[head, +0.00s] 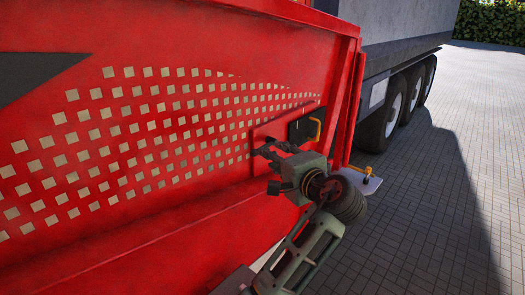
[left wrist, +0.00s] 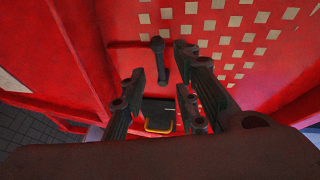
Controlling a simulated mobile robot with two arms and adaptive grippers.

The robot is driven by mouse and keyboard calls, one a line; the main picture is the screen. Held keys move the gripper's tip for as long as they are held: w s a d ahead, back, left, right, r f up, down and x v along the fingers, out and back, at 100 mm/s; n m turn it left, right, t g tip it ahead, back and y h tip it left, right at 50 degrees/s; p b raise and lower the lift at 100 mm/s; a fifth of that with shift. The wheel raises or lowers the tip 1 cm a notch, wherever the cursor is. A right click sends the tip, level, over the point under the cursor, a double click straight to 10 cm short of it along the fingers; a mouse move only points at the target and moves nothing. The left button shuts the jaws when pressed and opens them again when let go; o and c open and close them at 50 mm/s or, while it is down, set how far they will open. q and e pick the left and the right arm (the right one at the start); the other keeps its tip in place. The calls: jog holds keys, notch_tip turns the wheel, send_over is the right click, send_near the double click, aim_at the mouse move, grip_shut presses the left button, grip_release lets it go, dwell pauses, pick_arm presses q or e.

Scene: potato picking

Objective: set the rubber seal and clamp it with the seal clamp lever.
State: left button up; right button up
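My left gripper (head: 272,150) is close to the red machine wall in the head view. In the left wrist view its dark fingers (left wrist: 160,92) stand apart, with red wall showing between them. A dark lever (left wrist: 158,62) with a rounded head hangs downward on the wall in the left wrist view, beyond and between the fingertips; I see no clear contact. It joins a dark horizontal bar (left wrist: 125,43). A black plate (head: 299,128) with a yellow handle (head: 318,128) sits on the wall right of the gripper. I cannot make out the rubber seal for certain. My right gripper is not in view.
The red wall (head: 170,210) with rows of pale square holes fills the left side. A pale plate with a yellow fitting (head: 366,173) sticks out low beyond the gripper. A grey trailer with dark wheels (head: 394,104) stands behind. The paving (head: 430,240) at right is free.

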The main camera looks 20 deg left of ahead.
pick_arm(q)
jog(key=p+x, duration=0.3)
jog(key=x, duration=0.4)
jog(key=shift+w+a+f, duration=0.2)
grip_shut()
